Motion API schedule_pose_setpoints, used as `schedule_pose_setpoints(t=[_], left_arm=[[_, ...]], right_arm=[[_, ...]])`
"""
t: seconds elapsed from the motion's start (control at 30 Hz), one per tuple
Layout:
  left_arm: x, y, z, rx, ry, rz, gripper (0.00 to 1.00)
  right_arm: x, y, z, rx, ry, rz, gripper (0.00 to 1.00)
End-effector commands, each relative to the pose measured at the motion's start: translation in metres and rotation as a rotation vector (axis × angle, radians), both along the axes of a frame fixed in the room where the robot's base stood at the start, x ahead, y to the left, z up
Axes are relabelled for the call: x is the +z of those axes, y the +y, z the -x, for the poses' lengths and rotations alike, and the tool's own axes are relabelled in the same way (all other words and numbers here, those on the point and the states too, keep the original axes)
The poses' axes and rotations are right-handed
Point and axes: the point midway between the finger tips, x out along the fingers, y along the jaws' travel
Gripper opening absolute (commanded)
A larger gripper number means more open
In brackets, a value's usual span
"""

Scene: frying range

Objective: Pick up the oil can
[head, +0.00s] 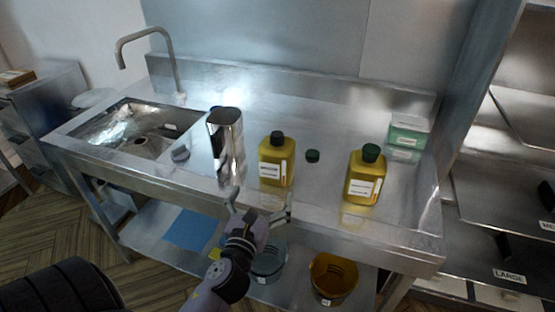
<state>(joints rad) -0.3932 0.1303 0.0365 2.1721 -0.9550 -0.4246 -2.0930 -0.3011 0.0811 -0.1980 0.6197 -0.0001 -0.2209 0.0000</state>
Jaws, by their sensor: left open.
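A tall shiny metal can (226,140), which looks like the oil can, stands upright on the steel counter (310,192), right of the sink. Its top looks dark, and its label cannot be read. My left gripper (261,204) is at the counter's front edge, right of and nearer than the can. Its fingers are spread, with nothing between them. A yellow bottle with a dark cap (274,160) stands just beyond the gripper. My right gripper is not in view.
A second yellow bottle with a green cap (365,175) stands to the right. A loose green cap (312,155) lies between the bottles. A sink (140,130) is at left, and green boxes (407,133) are at right. Buckets, including an amber one (333,277), stand on the lower shelf.

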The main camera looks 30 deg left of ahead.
Motion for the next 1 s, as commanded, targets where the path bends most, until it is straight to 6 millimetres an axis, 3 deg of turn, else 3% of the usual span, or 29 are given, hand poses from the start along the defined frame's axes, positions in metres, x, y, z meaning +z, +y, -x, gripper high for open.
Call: schedule_pose_setpoints(t=[0.1,0.33,0.67,1.0], left_arm=[[0.004,0.009,-0.027,0.001,-0.002,0.000,1.00],[0.002,0.024,-0.071,0.001,-0.001,0.004,1.00],[0.002,0.034,-0.097,0.001,0.000,0.006,1.00],[0.003,0.048,-0.136,0.001,0.001,0.006,1.00]], right_arm=[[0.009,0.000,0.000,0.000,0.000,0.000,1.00],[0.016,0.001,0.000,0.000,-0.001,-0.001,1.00],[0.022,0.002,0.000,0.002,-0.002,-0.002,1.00],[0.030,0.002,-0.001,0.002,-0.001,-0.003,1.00]])
